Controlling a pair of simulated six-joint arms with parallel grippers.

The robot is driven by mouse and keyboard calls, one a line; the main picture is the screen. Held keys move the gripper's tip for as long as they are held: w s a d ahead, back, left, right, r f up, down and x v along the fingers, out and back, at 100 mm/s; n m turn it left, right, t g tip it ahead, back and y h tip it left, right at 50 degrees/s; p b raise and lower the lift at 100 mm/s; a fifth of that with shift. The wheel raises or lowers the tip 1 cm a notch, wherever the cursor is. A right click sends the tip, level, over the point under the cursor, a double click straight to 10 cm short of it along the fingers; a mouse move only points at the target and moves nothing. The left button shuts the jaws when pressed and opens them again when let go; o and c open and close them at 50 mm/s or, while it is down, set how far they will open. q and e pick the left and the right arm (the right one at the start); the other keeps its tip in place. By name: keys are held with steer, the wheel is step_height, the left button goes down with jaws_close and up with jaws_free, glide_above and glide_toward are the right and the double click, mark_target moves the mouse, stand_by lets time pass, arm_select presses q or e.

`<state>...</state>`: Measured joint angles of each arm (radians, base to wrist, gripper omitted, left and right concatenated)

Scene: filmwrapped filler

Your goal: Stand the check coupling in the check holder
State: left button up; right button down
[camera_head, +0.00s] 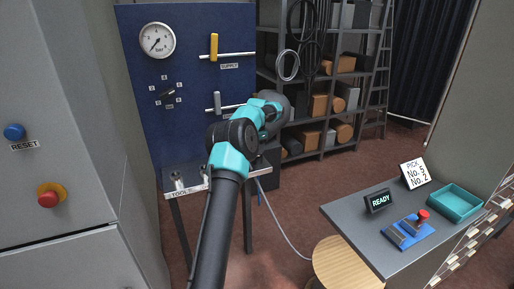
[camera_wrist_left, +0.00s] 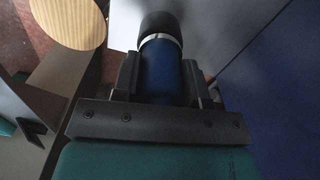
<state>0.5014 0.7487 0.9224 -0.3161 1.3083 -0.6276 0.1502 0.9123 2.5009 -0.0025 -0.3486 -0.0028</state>
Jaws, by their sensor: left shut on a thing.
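My left gripper (camera_wrist_left: 161,76) is shut on a blue cylinder (camera_wrist_left: 160,75) with a silver ring and a wider black end; it looks like the check coupling. The black end points away from the palm. In the head view my left arm reaches up toward the blue panel, and its wrist hides the gripper and the cylinder. A small stand marked TOOLS (camera_head: 186,193), with metal sockets, is left of the arm and partly covered by it. I cannot tell which thing is the check holder. My right gripper is not in view.
The blue panel (camera_head: 190,120) carries a gauge (camera_head: 157,40), a dial and a yellow supply handle (camera_head: 214,47). At right a desk (camera_head: 375,225) holds a READY display (camera_head: 379,201), a blue block (camera_head: 410,233), a teal tray (camera_head: 455,203) and a sign. A wooden stool (camera_head: 345,264) stands beside it.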

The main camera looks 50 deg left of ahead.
arm_select(q)
steer(key=shift+f, duration=0.1)
steer(key=o, duration=1.1)
